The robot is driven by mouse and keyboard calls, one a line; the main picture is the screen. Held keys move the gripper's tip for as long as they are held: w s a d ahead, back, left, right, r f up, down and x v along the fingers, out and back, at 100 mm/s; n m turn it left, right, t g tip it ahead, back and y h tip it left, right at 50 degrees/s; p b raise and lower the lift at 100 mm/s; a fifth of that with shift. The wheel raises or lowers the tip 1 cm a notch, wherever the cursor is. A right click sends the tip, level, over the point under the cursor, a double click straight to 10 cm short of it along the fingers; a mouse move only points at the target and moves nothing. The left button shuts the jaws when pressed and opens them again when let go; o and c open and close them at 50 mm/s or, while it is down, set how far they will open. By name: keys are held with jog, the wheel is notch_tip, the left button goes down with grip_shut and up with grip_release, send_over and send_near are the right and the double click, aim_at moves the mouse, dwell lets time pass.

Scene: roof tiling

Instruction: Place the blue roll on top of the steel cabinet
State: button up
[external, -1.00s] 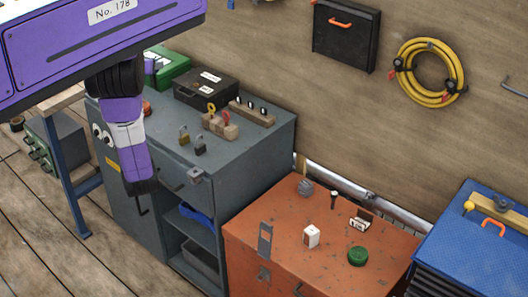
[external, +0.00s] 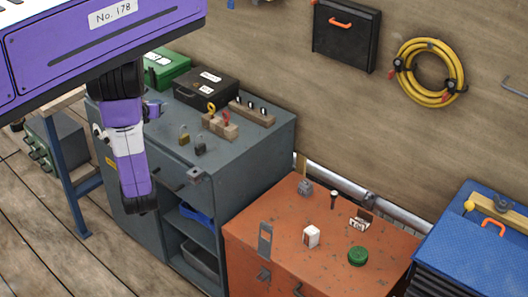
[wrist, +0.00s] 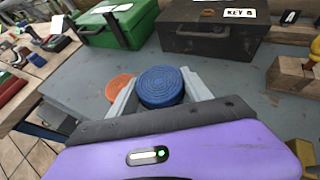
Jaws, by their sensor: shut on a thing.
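The blue roll (wrist: 160,86) is a round disc with a ringed top. In the wrist view it sits between the two pale fingers of my gripper (wrist: 158,98), which is shut on it. The grey steel cabinet (external: 243,146) has its top (wrist: 232,78) behind and around the roll in the wrist view. I cannot tell whether the roll touches that top or is held above it. An orange roll (wrist: 117,88) lies on the cabinet just left of the blue one, partly hidden by the left finger. In the external view my arm hides the blue roll.
A green box (wrist: 117,22) and a black key box (wrist: 207,30) stand at the back of the cabinet top. Wooden blocks and padlocks (external: 200,146) take up its middle and right. A rusty orange cabinet (external: 285,232) stands to the right, with small items on it.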

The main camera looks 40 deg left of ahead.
jog(key=shift+f, duration=1.85)
jog(key=shift+f, duration=0.15)
jog(key=o, duration=1.2)
jog(key=shift+s+d+r, duration=0.1)
jog(key=shift+s+r, duration=0.1)
jog(key=v, duration=1.1)
jog(key=shift+s+d+r, duration=0.1)
jog(key=shift+s+d, duration=0.05)
jog(key=shift+s, duration=0.1)
